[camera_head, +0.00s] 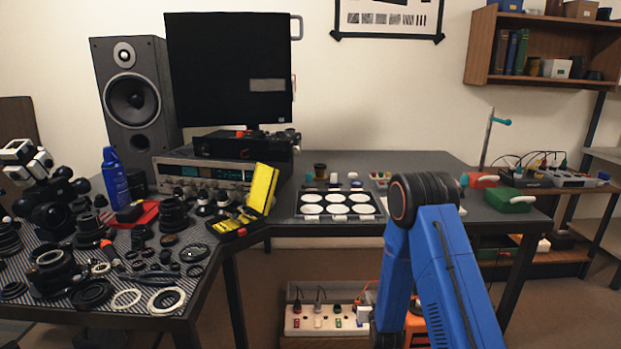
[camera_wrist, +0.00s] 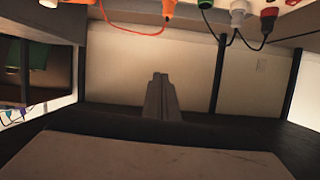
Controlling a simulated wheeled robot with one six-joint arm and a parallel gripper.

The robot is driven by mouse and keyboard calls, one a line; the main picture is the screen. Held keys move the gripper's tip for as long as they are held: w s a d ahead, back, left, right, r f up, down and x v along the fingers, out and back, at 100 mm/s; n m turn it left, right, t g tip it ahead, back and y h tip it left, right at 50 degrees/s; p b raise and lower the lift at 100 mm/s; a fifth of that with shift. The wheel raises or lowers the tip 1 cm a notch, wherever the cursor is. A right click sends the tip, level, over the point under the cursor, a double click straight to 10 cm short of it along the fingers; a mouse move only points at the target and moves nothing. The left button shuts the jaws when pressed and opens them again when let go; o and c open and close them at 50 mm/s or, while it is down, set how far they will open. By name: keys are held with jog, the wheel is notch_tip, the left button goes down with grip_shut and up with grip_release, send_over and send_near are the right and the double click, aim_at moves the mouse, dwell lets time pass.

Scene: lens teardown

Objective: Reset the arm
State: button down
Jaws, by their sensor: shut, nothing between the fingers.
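My blue arm (camera_head: 440,270) rises at the lower right of the head view, folded at a dark elbow joint in front of the table. My gripper (camera_wrist: 160,76) shows in the middle of the wrist view. Its grey fingers are together with nothing between them. It touches nothing that I can see. In the head view my gripper is hidden or out of the picture.
The table (camera_head: 400,165) holds a tray with white round pads (camera_head: 337,207), a yellow case (camera_head: 262,188) and many lens parts at left. A green box (camera_head: 510,200) is at right. Below stands a bin with a power strip (camera_head: 327,318). Plugs (camera_wrist: 238,12) hang along the wrist view's top.

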jog(key=s+d+r+g, duration=0.15)
jog(key=s+r, duration=0.25)
jog(key=r, duration=1.2)
jog(key=s+d+r+g, duration=0.2)
jog(key=s+r+g, duration=0.2)
jog(key=s+r, duration=0.85)
jog(key=s+d+r+g, duration=0.1)
jog(key=s+r, duration=0.1)
jog(key=s, duration=1)
jog(key=s+d+r+g, duration=0.1)
jog(key=s+r, duration=0.2)
jog(key=s, duration=0.9)
jog(key=s+d+r+g, duration=0.1)
jog(key=s+r+g, duration=0.1)
jog(key=s, duration=0.9)
jog(key=shift+s+r, duration=0.4)
jog(key=shift+r, duration=0.05)
